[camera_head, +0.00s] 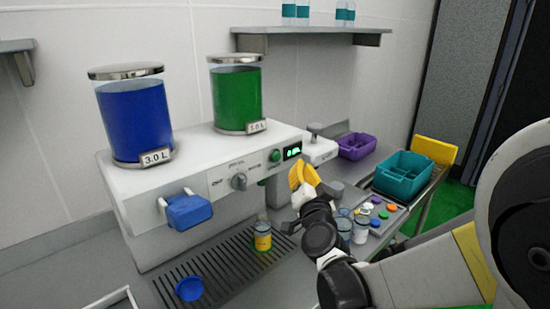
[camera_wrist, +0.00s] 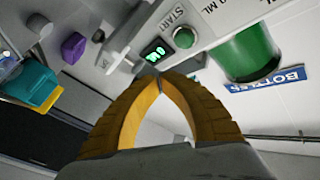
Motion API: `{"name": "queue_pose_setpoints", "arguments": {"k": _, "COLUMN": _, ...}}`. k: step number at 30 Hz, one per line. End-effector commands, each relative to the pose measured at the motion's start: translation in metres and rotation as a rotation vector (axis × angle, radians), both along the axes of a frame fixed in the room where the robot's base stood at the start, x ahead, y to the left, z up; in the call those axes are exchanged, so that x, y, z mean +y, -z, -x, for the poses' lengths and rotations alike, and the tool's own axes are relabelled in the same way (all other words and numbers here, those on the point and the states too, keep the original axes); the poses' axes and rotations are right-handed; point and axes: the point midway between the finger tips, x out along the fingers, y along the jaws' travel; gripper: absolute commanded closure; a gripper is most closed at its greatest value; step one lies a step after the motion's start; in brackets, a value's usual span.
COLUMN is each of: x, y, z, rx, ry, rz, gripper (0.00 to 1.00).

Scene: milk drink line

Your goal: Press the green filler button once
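The green filler button (camera_head: 275,156) is on the front of the white filling machine (camera_head: 205,165), left of a small display with green digits (camera_head: 292,151). In the wrist view the round green button (camera_wrist: 184,38) sits by the word START, with the display (camera_wrist: 156,51) beside it. My gripper (camera_head: 303,175) is just right of and below the button in the head view. In the wrist view its yellow fingers (camera_wrist: 163,80) meet at the tips, empty, close to the display and the button. Whether they touch the panel I cannot tell.
A blue tank (camera_head: 134,120) and a green tank (camera_head: 237,97) stand on the machine. A yellow-labelled bottle (camera_head: 262,236) stands on the drip grate. Glasses and coloured caps (camera_head: 380,210), a purple bin (camera_head: 356,147) and a teal bin (camera_head: 402,178) are to the right.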

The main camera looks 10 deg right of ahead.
Motion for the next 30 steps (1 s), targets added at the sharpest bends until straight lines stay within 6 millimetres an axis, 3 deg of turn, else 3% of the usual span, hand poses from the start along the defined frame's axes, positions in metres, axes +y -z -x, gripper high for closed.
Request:
{"name": "queue_pose_setpoints", "arguments": {"k": 12, "x": 0.026, "y": 0.0, "z": -0.039, "rx": 0.0, "ry": 0.0, "rz": 0.0, "gripper": 1.0}}
{"name": "queue_pose_setpoints", "arguments": {"k": 30, "x": 0.028, "y": 0.0, "z": -0.042, "rx": -0.001, "ry": 0.001, "rz": 0.001, "gripper": 1.0}}
